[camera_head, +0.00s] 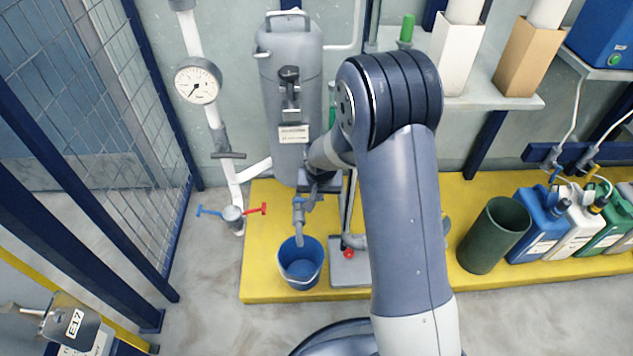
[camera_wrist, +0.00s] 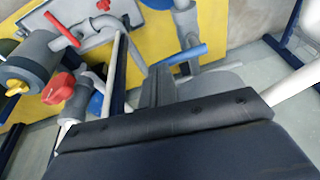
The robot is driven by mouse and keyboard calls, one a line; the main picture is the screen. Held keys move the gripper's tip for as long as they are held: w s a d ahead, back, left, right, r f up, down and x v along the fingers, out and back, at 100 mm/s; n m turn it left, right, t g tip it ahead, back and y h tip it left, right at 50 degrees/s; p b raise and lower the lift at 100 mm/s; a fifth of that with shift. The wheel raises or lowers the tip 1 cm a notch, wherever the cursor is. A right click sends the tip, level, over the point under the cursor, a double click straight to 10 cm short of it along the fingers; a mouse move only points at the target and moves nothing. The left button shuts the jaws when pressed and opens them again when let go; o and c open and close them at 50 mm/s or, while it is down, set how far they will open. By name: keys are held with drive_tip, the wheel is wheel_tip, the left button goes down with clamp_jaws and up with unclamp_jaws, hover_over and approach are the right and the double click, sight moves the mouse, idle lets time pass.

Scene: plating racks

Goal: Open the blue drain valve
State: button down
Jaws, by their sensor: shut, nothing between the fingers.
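The blue drain valve handle (camera_wrist: 182,54) is a short blue bar lying across a grey drain pipe (camera_wrist: 186,22) in the wrist view. In the head view the grey spout (camera_head: 299,222) hangs above the blue bucket (camera_head: 301,264). The handle is small there and hard to separate from my gripper (camera_head: 312,188), which is at the spout's top, below the grey tank. In the wrist view my gripper (camera_wrist: 160,76) is shut and empty. Its tips are beside the left end of the handle. I cannot tell whether they touch.
A red lever (camera_wrist: 62,30) and red knobs (camera_wrist: 58,88) are at left in the wrist view. The grey tank (camera_head: 290,75) is behind my gripper.

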wheel_tip(320, 180, up, 6)
drive_tip(key=w+n, duration=0.1)
drive_tip(key=shift+t+p, duration=0.4)
drive_tip(key=shift+f, duration=0.1)
drive_tip(key=b+x, duration=0.3)
drive_tip(key=x, duration=0.7)
drive_tip(key=shift+b, duration=0.45)
